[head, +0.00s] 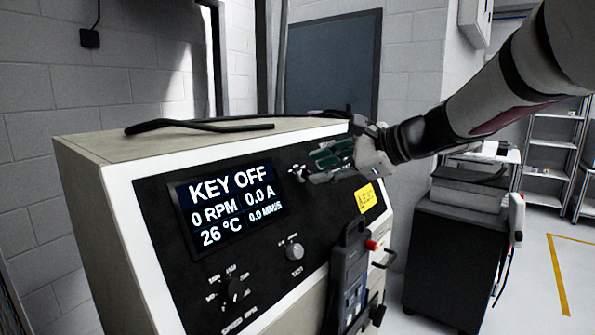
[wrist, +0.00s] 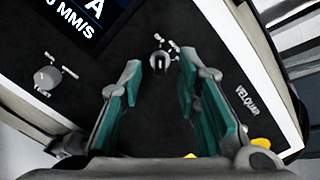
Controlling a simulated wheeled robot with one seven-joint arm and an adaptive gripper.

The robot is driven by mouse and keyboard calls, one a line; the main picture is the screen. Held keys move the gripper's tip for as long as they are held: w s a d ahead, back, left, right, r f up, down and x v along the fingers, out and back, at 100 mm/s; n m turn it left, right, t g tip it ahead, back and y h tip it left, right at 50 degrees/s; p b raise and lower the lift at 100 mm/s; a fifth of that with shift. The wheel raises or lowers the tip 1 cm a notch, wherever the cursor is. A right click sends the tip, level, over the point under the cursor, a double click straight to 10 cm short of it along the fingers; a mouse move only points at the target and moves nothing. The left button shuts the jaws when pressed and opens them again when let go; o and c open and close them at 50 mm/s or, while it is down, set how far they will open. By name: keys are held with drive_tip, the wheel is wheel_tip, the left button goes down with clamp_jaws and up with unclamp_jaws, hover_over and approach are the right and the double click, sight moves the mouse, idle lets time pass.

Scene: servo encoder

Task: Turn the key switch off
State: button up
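The key switch (head: 298,173) is on the upper part of the black control panel. It also shows in the wrist view (wrist: 158,61), beyond and between my fingertips. The display (head: 229,211) reads KEY OFF, 0 RPM, 0.0 A, 26 °C and 0.0 MM/S. My gripper (head: 322,160) is in front of the panel, just right of the key switch in the head view. In the wrist view my gripper (wrist: 159,72) is open, with green pads apart and nothing between them. Contact with the switch does not show.
A second knob (head: 295,251) and a speed dial (head: 235,290) sit lower on the panel. A handheld unit (head: 350,282) hangs at the front, near a red button (head: 371,245). A yellow label (head: 366,197) is on the panel. A dark cart (head: 455,260) stands to the right.

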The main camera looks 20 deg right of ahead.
drive_tip(key=v, duration=0.8)
drive_tip(key=shift+s+d, duration=0.1)
